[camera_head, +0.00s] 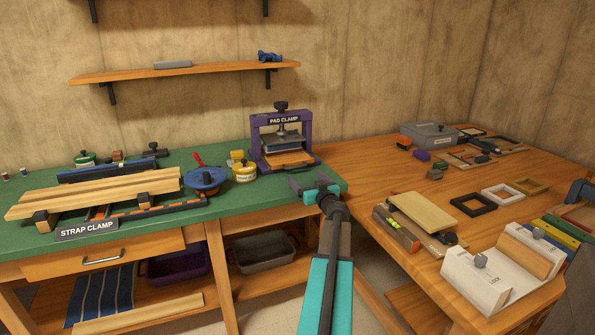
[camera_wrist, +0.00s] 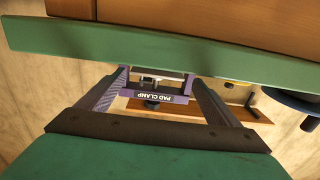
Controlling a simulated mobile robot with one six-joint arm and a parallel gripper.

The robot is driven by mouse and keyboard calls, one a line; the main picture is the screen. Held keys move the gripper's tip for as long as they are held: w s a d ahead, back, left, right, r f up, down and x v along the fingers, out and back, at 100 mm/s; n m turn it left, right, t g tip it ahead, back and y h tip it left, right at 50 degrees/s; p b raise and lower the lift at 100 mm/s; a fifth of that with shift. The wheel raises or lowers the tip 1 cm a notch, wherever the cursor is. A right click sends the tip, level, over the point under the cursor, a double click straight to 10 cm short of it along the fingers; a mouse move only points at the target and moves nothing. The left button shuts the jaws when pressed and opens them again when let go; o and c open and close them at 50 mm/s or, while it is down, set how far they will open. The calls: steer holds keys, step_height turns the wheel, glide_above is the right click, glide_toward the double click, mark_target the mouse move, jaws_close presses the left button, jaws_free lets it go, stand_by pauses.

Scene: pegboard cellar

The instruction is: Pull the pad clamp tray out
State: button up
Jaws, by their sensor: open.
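The pad clamp (camera_head: 310,130) is a purple frame with a dark screw knob on top, and it stands at the back right of the green bench. Its orange-brown tray (camera_head: 290,159) lies low in the frame, under a grey pad block. My gripper (camera_head: 310,184) is open and empty, in front of the clamp near the bench's front edge and apart from the tray. In the wrist view, the pad clamp (camera_wrist: 155,97) appears upside down between my open fingers (camera_wrist: 158,80). The tray cannot be clearly made out there.
The strap clamp (camera_head: 90,228) with its wooden boards fills the left of the green bench (camera_head: 235,205). A blue round tool (camera_head: 206,180) and a yellow-labelled tin (camera_head: 243,173) stand left of the pad clamp. The wooden table (camera_head: 375,165) at right holds frames and a level.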

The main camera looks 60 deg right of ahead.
mark_target(298, 177)
steer(key=shift+p+x, duration=0.65)
steer(key=shift+x, duration=3.6)
